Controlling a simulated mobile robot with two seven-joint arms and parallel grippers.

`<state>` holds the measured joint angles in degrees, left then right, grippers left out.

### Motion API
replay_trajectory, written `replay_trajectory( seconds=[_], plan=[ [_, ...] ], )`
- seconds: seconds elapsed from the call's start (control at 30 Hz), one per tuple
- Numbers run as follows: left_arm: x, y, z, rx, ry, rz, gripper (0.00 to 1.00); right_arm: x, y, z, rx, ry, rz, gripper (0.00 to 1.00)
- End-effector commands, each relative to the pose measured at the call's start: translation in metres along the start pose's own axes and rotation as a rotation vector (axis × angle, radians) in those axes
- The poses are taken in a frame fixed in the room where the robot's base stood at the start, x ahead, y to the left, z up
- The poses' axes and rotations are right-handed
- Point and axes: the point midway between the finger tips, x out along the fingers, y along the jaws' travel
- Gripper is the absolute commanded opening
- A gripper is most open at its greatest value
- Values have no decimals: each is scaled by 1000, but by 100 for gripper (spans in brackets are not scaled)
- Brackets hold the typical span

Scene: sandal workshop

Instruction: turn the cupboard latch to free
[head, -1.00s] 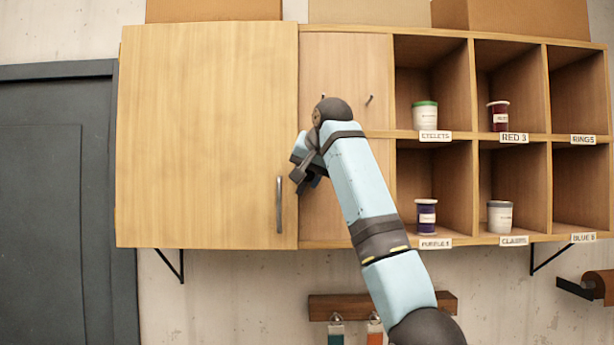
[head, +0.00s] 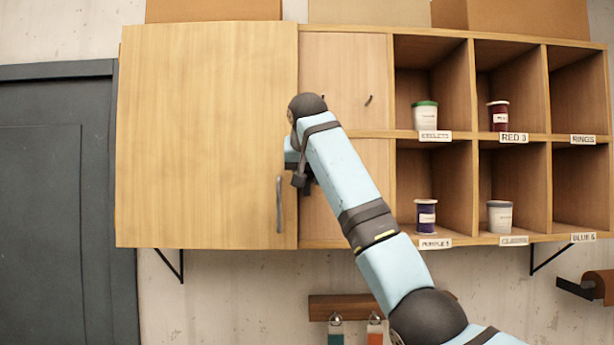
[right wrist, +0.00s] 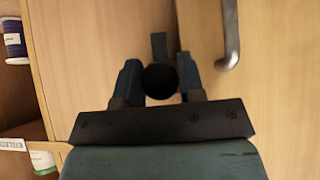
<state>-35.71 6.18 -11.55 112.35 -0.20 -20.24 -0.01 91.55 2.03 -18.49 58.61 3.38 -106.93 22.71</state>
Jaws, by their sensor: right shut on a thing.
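The cupboard's wide wooden door (head: 200,130) is closed in the head view, with a grey bar handle (head: 279,205) near its right edge. My right gripper (head: 301,178) is at that edge, a little above and right of the handle. In the right wrist view its two fingers (right wrist: 160,82) are shut on the latch's dark round knob (right wrist: 159,80). A short dark latch bar (right wrist: 159,46) shows beyond the knob, near the door seam. In the head view my arm hides most of the latch, so its exact angle is unclear there. My left gripper is not in view.
Right of my arm are open compartments with an eyelets tub (head: 425,117), a red tub (head: 498,117), a purple tub (head: 426,213) and a grey-lidded tub (head: 500,216). A rail (head: 345,306) hangs below. Cardboard boxes (head: 510,16) sit on top.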

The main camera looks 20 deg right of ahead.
Motion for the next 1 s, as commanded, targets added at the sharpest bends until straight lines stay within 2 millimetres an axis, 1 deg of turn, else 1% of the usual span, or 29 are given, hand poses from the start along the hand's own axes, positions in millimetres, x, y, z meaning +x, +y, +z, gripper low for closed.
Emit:
replay_trajectory(
  seconds=[0.2,0.23,0.27,0.3,0.33,0.6,0.73,0.87,1.0],
  plan=[
    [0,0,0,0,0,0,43,0,0,0,0,0,0,12],
    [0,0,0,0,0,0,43,0,0,0,0,0,0,40],
    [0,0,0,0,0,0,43,0,0,0,0,0,0,47],
    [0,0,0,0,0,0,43,0,0,0,0,0,0,56],
    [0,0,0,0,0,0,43,0,0,0,0,0,0,60],
    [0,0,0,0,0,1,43,-1,0,0,1,0,-1,60],
    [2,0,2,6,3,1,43,-9,0,0,1,3,-2,60],
    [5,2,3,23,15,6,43,-31,-1,2,1,4,-3,60],
    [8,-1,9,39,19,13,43,-65,-1,2,1,5,-3,60]
  ],
)
